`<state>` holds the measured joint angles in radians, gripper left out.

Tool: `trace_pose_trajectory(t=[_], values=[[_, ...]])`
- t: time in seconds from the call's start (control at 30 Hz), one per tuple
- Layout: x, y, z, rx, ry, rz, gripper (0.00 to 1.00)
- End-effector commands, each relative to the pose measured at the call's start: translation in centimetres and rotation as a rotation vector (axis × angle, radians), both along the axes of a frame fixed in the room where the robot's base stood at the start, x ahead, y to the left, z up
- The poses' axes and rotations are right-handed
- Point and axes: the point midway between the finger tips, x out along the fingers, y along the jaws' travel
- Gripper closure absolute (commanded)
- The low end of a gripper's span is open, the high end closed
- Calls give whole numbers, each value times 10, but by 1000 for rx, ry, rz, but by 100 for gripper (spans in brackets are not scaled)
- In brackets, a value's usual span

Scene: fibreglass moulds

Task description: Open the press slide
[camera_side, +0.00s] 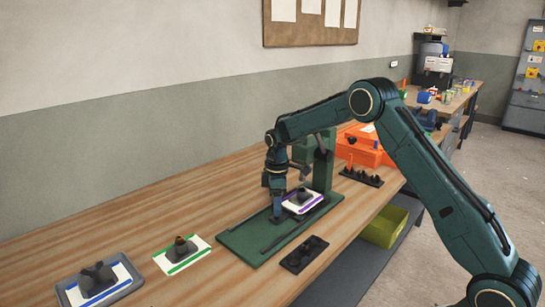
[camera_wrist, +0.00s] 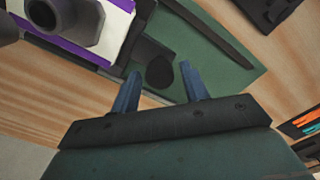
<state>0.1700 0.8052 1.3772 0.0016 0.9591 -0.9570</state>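The green press (camera_side: 318,170) stands on the bench, with a flat green base (camera_side: 250,243) and dark rails running toward the lower left. A white plate with purple edges (camera_side: 318,203) carrying a grey mould sits on the slide near the press column. In the wrist view the plate (camera_wrist: 122,5) is at the upper left. My gripper (camera_side: 277,215) points down at the near end of the slide. In the wrist view my gripper (camera_wrist: 160,72) is open, its blue fingers apart. A dark rounded handle (camera_wrist: 159,72) shows between the fingertips, with gaps visible; contact cannot be told.
A green-edged plate with a mould (camera_side: 182,253) and a blue-edged tray (camera_side: 100,283) lie at the left. A black holder (camera_side: 304,254) lies in front of the press. Another black rack (camera_side: 362,176) and an orange bin (camera_side: 365,150) are behind.

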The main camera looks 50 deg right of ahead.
Motion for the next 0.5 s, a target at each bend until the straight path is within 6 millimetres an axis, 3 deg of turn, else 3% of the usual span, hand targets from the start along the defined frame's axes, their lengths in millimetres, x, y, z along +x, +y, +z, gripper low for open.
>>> trace_pose_trajectory(t=[0.03,0.2,0.37,0.5], values=[[0,0,0,0,0,0,65],[0,0,0,0,0,0,99],[0,1,0,1,1,1,100],[0,13,1,1,1,2,100]])
